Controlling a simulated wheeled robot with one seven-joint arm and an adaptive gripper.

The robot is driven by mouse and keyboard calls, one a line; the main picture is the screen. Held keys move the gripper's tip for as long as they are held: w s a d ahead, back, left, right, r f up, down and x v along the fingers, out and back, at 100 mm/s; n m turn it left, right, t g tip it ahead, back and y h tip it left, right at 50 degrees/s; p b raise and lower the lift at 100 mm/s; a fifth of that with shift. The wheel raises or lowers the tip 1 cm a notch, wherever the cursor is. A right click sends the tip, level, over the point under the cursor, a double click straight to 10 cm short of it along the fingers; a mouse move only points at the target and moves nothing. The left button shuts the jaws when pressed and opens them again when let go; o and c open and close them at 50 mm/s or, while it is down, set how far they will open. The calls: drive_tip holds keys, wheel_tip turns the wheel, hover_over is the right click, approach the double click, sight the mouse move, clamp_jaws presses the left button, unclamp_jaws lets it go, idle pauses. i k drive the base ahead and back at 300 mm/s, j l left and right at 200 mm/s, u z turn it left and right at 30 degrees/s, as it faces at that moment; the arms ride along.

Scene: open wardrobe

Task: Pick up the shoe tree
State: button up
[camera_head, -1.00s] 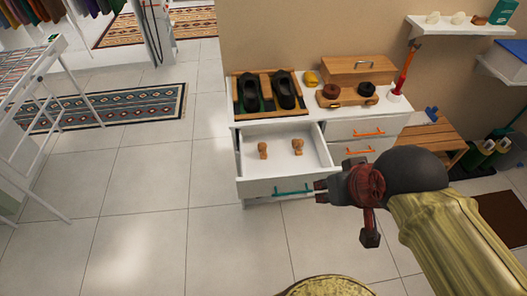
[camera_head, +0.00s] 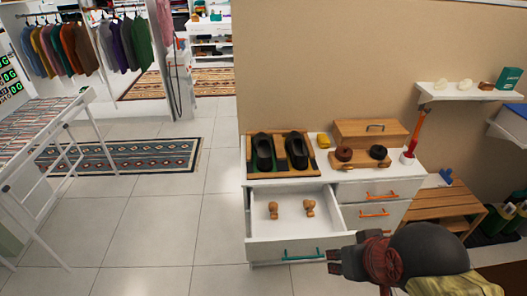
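Two small tan wooden pieces, which look like shoe trees, lie apart in the open white drawer: the left one (camera_head: 273,210) and the right one (camera_head: 309,208). The drawer (camera_head: 291,239) is pulled out at the top left of the white cabinet and has a teal handle. My gripper (camera_head: 331,262) is at the lower right, in front of the cabinet, pointing left. It appears just right of the teal handle in the picture and is apart from both wooden pieces. Its fingertips are small and dark, so its opening is unclear.
On the cabinet top are a rack with dark shoes (camera_head: 281,171), a yellow item (camera_head: 323,141), a wooden box (camera_head: 370,132) and a tray with round brushes or tins (camera_head: 361,164). A wooden bench (camera_head: 437,203) stands right.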

sight(274, 205)
drive_tip(key=i+j+u, duration=0.15)
drive_tip(key=i+j, duration=0.2)
drive_tip(key=i+j+u, duration=0.15)
drive_tip(key=i, duration=0.35)
drive_tip(key=i+j+u, duration=0.15)
drive_tip(key=i+j, duration=0.2)
drive_tip(key=i, duration=0.1)
